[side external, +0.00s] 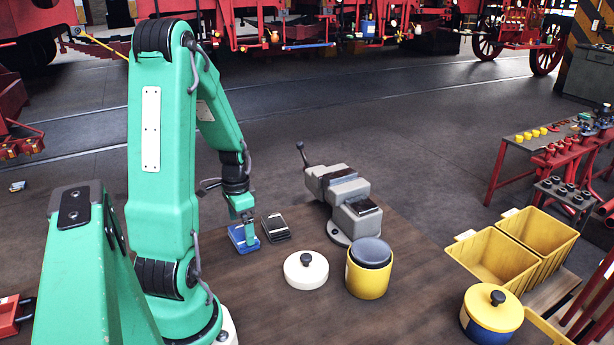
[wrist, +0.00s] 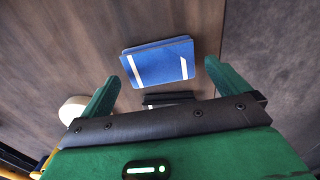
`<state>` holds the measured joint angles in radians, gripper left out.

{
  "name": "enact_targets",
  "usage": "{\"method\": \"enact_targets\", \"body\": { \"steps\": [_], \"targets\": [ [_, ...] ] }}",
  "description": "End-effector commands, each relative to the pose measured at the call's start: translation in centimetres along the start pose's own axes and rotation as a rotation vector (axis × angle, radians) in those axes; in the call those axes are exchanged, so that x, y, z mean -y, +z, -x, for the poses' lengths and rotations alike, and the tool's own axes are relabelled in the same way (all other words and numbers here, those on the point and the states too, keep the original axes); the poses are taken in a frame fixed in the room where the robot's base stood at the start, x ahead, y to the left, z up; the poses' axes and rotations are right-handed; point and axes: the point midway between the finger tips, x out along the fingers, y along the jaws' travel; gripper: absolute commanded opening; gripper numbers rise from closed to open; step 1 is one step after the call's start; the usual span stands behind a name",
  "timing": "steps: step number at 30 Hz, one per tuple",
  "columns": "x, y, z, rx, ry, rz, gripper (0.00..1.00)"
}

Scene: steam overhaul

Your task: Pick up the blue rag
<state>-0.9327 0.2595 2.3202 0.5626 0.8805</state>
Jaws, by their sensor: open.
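The blue rag (side external: 237,240) is a flat folded stack with white stripes, lying on the brown tabletop. It also shows in the wrist view (wrist: 160,66), ahead of the fingertips and roughly centred between them. My gripper (side external: 247,229) is low over the table at the rag's right end and hides part of it in the side view. In the wrist view my gripper (wrist: 162,76) has its two green fingers wide apart with nothing between them. I cannot tell whether a finger touches the rag.
A dark folded cloth (side external: 276,227) lies just right of the blue rag. A white lid (side external: 306,274), a yellow container (side external: 367,283) and a grey vise (side external: 340,190) stand further right. Yellow bins (side external: 490,262) and a lidded yellow-and-blue pot (side external: 489,318) are at far right.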

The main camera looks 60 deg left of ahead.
Motion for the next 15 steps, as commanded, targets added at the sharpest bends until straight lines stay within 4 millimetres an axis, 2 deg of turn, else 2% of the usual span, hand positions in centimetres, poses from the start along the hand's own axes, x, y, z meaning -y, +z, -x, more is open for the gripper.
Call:
{"method": "enact_targets", "body": {
  "steps": [6,15],
  "targets": [
    [-0.1,-0.1,-2.2,0.001,0.002,0.001,1.0],
    [-0.1,-0.1,-3.3,0.0,0.0,0.0,1.0]
  ]
}}
